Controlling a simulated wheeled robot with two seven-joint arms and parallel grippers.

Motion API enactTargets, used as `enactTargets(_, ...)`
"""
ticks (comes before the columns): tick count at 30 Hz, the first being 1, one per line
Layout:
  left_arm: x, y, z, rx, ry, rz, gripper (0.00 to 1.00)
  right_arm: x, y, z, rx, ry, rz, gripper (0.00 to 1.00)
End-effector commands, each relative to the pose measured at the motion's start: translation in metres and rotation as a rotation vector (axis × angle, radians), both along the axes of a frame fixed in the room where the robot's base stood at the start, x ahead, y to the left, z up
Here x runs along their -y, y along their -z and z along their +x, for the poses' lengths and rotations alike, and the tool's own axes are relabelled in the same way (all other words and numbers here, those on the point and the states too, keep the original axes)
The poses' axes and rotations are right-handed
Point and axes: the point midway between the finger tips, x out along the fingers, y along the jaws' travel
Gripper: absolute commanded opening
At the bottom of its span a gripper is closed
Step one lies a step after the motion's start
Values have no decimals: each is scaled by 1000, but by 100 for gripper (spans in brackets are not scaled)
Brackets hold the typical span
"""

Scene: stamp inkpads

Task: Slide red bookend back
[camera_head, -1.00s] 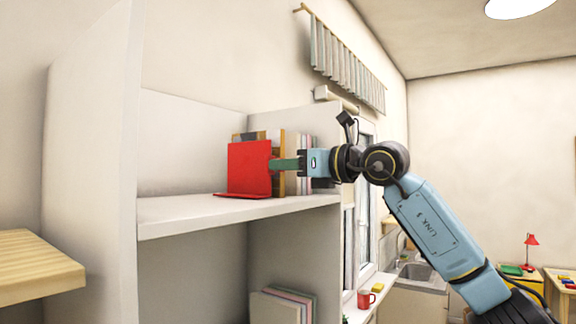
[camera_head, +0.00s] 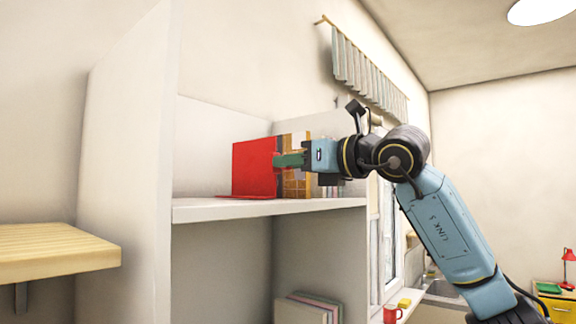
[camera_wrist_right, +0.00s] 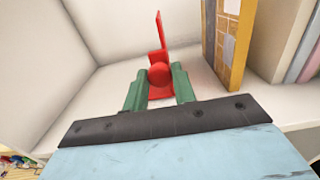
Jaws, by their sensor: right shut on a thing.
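The red bookend (camera_head: 253,168) stands upright on the upper white shelf, at the left of the books. It also shows in the right wrist view, with a tall red plate (camera_wrist_right: 159,32) and a round red knob (camera_wrist_right: 160,73). My right gripper (camera_head: 277,160) reaches in from the right, and its green fingers (camera_wrist_right: 160,84) are shut on the knob. An orange-brown patterned book (camera_wrist_right: 228,40) stands to the right of the bookend, with a gap between them. My left gripper is not in view.
The white shelf (camera_head: 215,211) has bare space left of the bookend. More books (camera_wrist_right: 286,40) stand right of the patterned book. Further books (camera_head: 303,308) stand on the lower shelf. A wooden ledge (camera_head: 55,250) is at the left and a red mug (camera_head: 392,314) at the lower right.

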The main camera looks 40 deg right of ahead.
Motion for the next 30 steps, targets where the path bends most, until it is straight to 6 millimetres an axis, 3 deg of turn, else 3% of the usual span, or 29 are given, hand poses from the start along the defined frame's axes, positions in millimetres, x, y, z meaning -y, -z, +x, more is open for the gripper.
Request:
enactTargets(1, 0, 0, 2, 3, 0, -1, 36, 1, -1, 0, 1, 2, 0, 0)
enactTargets(2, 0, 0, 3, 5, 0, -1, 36, 1, -1, 0, 1, 2, 0, 29)
enactTargets(6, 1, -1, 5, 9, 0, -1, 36, -1, -1, 1, 1, -1, 0, 47)
enactTargets(14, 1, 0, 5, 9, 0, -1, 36, -1, 0, 1, 0, -2, 0, 48)
enactTargets(19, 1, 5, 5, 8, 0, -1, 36, 2, 0, -10, 4, 0, 0, 48)
enactTargets(30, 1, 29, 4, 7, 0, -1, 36, 21, 2, -86, 3, 2, -1, 48)
